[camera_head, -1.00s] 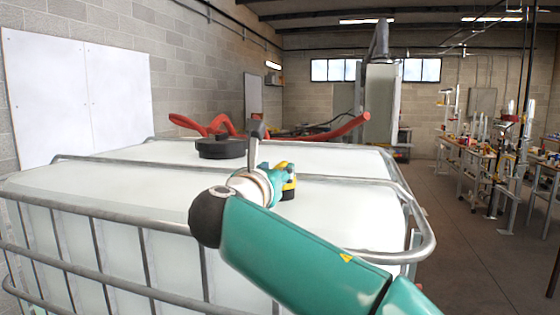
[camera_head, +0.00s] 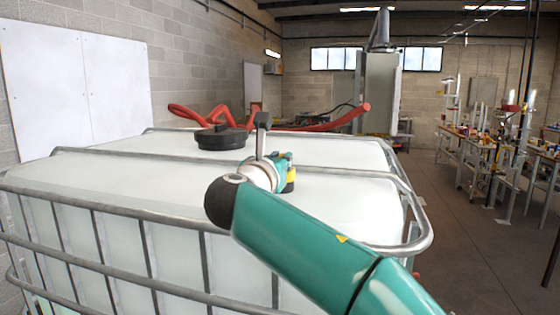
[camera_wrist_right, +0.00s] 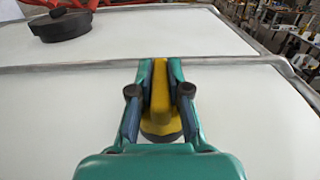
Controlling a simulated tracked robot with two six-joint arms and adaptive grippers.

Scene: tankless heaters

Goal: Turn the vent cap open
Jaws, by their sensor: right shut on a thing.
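The vent cap (camera_wrist_right: 160,128) is yellow, with a round base and an upright grip bar, on the white top of the tank. In the wrist view the fingers of my right gripper (camera_wrist_right: 160,72) lie on both sides of the bar and are closed on it. In the head view the yellow cap (camera_head: 290,180) shows only partly, behind my right gripper (camera_head: 284,165). My right arm hides its near side. My left gripper is in neither view.
The white tank (camera_head: 110,185) stands in a grey metal tube cage (camera_head: 130,215), with a bar crossing its top. A large black lid (camera_head: 221,138) sits farther back, near a red hose (camera_head: 335,121). Workbenches (camera_head: 470,140) stand at the right beyond open floor.

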